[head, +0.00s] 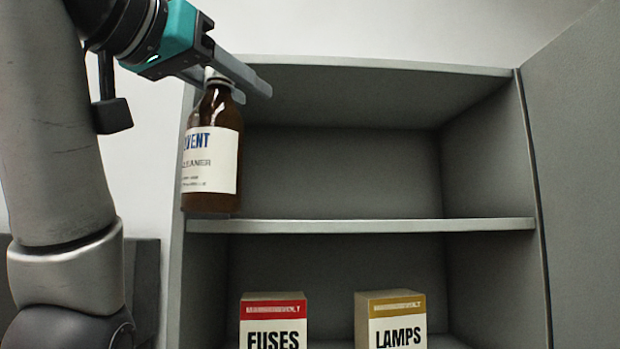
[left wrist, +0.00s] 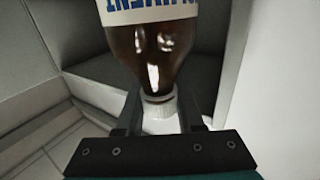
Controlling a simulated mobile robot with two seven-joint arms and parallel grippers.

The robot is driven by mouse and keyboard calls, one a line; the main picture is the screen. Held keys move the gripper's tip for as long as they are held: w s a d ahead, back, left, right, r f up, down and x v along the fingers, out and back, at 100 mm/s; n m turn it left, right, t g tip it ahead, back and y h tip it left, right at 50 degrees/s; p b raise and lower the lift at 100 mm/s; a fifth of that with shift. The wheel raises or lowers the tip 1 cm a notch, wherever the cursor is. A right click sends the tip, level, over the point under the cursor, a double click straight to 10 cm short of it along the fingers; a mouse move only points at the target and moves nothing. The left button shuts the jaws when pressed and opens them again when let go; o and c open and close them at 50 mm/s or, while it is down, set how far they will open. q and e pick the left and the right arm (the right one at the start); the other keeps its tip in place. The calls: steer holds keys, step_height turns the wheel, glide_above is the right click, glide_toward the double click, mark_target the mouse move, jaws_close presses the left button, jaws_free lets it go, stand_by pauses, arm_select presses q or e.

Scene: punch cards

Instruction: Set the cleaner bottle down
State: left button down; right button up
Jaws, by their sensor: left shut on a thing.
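The cleaner bottle (head: 211,150) is brown with a white label reading "VENT" and "CLEANER" in the head view. It hangs upright in front of the left side of the grey cabinet, its base near the height of the middle shelf (head: 360,226). My left gripper (head: 232,78) is shut on its white cap and neck. In the left wrist view the bottle (left wrist: 150,50) shows with its cap (left wrist: 160,116) between the two fingers (left wrist: 160,125). I cannot tell whether the base touches the shelf. My right gripper is not in view.
The upper compartment is empty. On the level below stand a red-topped FUSES box (head: 273,322) and a yellow-topped LAMPS box (head: 391,320). The cabinet's left side wall (head: 177,270) is close to the bottle, and an open door (head: 580,170) stands on the right.

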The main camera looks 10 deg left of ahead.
arm_select(q)
steer(key=p+x, duration=0.7)
steer(key=x, duration=0.9)
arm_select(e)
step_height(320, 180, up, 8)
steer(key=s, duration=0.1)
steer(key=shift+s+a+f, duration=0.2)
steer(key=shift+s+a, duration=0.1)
arm_select(q)
steer(key=shift+f, duration=0.15)
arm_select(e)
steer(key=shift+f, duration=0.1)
arm_select(q)
steer(key=c, duration=1)
jaws_free()
steer(key=shift+w+f, duration=0.1)
steer(key=shift+f, duration=0.05)
steer(key=o, duration=0.5)
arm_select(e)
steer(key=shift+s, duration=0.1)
